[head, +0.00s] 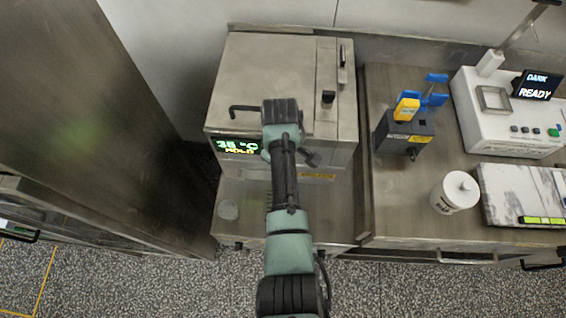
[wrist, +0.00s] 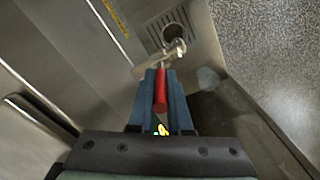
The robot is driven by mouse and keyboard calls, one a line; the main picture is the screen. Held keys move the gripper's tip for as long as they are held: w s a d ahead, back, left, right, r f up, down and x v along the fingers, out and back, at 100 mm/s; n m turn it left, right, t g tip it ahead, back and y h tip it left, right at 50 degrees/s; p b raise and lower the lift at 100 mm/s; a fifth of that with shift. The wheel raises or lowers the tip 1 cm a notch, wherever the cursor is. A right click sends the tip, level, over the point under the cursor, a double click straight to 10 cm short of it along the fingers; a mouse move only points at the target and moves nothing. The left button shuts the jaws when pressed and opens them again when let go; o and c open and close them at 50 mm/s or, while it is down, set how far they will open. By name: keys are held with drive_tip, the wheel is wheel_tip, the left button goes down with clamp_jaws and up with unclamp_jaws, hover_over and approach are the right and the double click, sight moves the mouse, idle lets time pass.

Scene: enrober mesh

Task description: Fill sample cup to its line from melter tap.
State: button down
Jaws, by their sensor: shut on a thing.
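The melter (head: 265,85) is a steel box with a lit display (head: 236,146) on its front. In the wrist view my gripper (wrist: 160,92) is shut on the red handle (wrist: 160,90) of the steel melter tap (wrist: 160,58). Below the tap lies a slotted grate (wrist: 160,22) with a dark round shape on it; I cannot tell whether that is a cup or an opening. A clear round thing, perhaps the sample cup (head: 228,210), stands on the ledge at the left; it also shows faintly in the wrist view (wrist: 208,79). Its line and contents cannot be made out. My arm hides the tap in the head view.
On the bench to the right are a dark block with blue and yellow tools (head: 405,125), a white lidded jar (head: 455,191), a marble slab (head: 520,193) and a white instrument (head: 505,115) reading "DARK READY". A tall steel cabinet (head: 95,120) stands at the left. Speckled floor lies in front.

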drive_tip(key=c, duration=0.8)
unclamp_jaws()
drive_tip(key=shift+c, duration=0.2)
wheel_tip(320, 180, up, 13)
drive_tip(key=shift+s+r+b, duration=0.1)
drive_tip(key=shift+b, duration=0.25)
